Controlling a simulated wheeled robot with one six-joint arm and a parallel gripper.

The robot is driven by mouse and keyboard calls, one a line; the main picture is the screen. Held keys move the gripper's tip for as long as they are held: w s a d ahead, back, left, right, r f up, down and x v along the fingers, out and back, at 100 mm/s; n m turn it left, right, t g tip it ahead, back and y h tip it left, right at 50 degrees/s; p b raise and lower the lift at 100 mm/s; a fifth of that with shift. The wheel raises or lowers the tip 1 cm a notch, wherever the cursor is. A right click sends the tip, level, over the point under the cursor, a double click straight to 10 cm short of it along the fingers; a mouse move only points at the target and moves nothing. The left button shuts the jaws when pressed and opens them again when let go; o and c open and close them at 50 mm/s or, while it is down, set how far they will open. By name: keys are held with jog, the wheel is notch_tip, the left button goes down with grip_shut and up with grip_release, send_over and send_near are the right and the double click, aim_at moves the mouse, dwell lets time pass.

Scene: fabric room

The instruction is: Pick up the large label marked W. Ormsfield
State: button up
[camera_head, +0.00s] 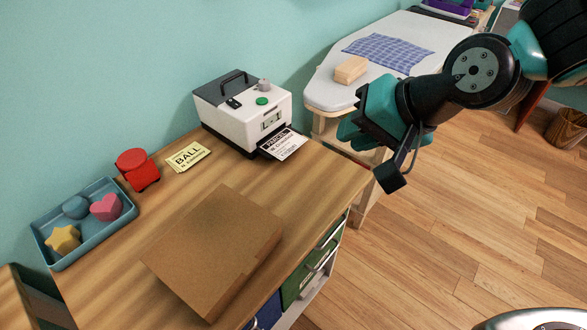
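A white label (283,145) with a black band reading "PARCEL" sticks out of the front slot of the white label printer (245,112). The smaller line under its heading is hard to read. A pale yellow label (187,157) headed "BALL" lies on the desk left of the printer; its small print is also unclear. My gripper (352,130) is in the air to the right of the printer, apart from both labels. Its fingers are seen from an angle that hides whether they are apart. I see nothing held in it.
A brown cardboard box (213,252) lies on the wooden desk (322,180) in front of the printer. A red object (137,168) and a blue tray (118,222) of shapes stand left. An ironing board (322,92) with a tan block (351,69) is behind my gripper.

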aim_at(295, 163)
jog(key=w+a+f+m+t+b, duration=0.1)
jog(key=w+f+m+t+b, duration=0.1)
jog(key=f, duration=0.3)
jog(key=w+a+f+m+t+b, duration=0.1)
jog(key=w+f+m+t+b, duration=0.1)
jog(key=f, duration=0.4)
jog(key=w+a+f+m+t+y+b, duration=0.1)
jog(key=w+a+f+m+t+b, duration=0.1)
jog(key=w+f+m+b, duration=0.2)
jog(key=shift+w+f+m, duration=0.5)
jog(key=shift+w+f, duration=0.4)
jog(key=shift+f, duration=0.3)
jog(key=shift+w+a+f, duration=0.15)
jog(key=shift+w+a, duration=0.2)
jog(key=shift+w, duration=0.15)
jog(key=x, duration=0.8)
jog(key=shift+w+a+b, duration=0.15)
jog(key=shift+a+b, duration=0.05)
jog(key=shift+b, duration=0.2)
grip_shut()
jog(key=shift+f, duration=0.15)
